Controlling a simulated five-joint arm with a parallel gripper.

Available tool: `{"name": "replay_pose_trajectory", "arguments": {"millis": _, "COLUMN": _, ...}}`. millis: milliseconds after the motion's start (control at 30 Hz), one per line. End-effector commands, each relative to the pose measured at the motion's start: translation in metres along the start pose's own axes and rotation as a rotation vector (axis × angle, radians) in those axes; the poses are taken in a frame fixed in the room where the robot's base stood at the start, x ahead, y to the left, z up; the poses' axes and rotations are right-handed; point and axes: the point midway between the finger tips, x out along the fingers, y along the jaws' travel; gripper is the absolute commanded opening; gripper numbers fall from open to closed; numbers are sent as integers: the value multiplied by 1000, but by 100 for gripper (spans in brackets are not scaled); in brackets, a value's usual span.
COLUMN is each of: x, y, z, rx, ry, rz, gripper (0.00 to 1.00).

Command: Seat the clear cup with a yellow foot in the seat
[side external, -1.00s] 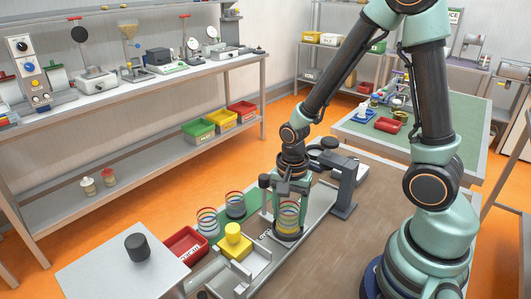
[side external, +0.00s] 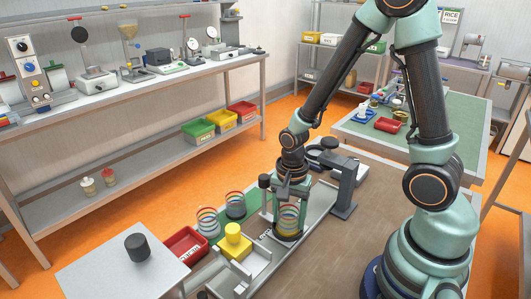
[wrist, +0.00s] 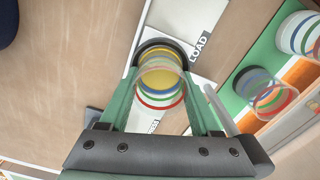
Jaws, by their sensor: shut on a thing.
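The clear cup with a yellow foot (side external: 288,217) is upright, with coloured rings around its wall. It also shows in the wrist view (wrist: 160,82), its yellow foot at the far end. My gripper (side external: 289,211) is shut on the cup, with one green finger on each side in the wrist view (wrist: 162,92). The seat, a dark round ring (side external: 287,237), is directly below the cup on the grey plate. In the wrist view the black ring (wrist: 150,44) curves around the far side of the yellow foot. I cannot tell how deep the foot is in it.
Two more ringed clear cups (side external: 207,222) (side external: 235,205) stand on a green mat left of the plate. A yellow block with a round knob (side external: 234,240), a red tray (side external: 185,246) and a dark cylinder (side external: 137,247) are to the left. A dark bracket (side external: 346,185) stands close on the right.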

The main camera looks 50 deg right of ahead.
Motion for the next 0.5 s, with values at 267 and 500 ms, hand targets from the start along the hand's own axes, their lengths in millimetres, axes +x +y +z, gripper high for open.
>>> {"name": "replay_pose_trajectory", "arguments": {"millis": 267, "x": 6, "y": 2, "z": 1, "rx": 0, "ry": 0, "rz": 1, "gripper": 10}}
{"name": "replay_pose_trajectory", "arguments": {"millis": 500, "x": 6, "y": 2, "z": 1, "rx": 0, "ry": -1, "rz": 2, "gripper": 91}}
